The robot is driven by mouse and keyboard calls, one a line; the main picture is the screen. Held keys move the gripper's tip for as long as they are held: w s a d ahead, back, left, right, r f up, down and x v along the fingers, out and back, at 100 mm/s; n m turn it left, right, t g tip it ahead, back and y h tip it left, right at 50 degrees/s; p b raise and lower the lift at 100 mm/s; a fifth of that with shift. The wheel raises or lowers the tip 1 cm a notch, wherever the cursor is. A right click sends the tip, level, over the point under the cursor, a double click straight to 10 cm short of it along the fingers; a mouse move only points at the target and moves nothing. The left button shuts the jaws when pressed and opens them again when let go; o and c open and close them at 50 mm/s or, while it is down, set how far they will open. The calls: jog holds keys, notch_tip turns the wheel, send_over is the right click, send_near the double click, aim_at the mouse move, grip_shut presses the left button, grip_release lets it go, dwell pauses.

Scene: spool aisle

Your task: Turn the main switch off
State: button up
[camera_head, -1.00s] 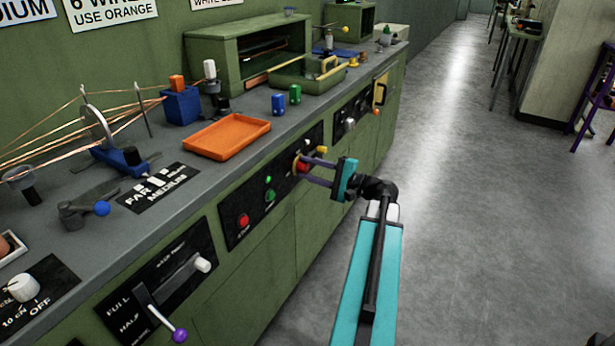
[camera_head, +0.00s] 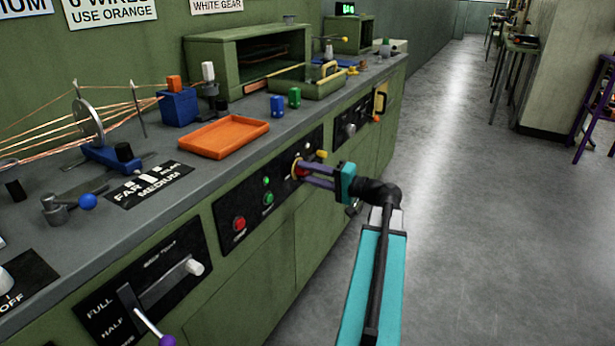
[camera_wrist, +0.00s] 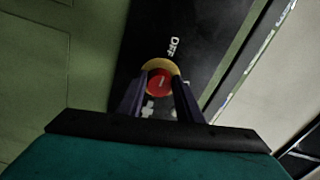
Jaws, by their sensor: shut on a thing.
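The main switch (camera_wrist: 160,84) is a red round knob on a yellow backing, set in a black panel, with the word OFF beside it in the wrist view. In the head view the switch (camera_head: 297,169) sits on the front panel of the green bench, partly hidden by my fingers. My gripper (camera_head: 304,173) reaches it from the right, with its purple fingers one on each side of the red knob. In the wrist view the gripper is shut on the knob. I cannot tell which position the knob points to.
A red button (camera_head: 239,223) and a green button (camera_head: 268,198) sit on the same panel to the left. A lever with a purple ball (camera_head: 167,340) sticks out at the lower left. An orange tray (camera_head: 224,138) lies on the bench top.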

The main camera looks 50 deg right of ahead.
jog(key=shift+f, duration=0.1)
jog(key=o, duration=1)
jog(key=shift+o, duration=0.2)
jog(key=shift+s, duration=0.15)
jog(key=p+v, duration=0.2)
jog(key=v, duration=1.1)
jog(key=shift+s+p, duration=0.3)
jog(key=shift+p, duration=0.05)
jog(key=shift+d, duration=0.1)
jog(key=shift+s, duration=0.15)
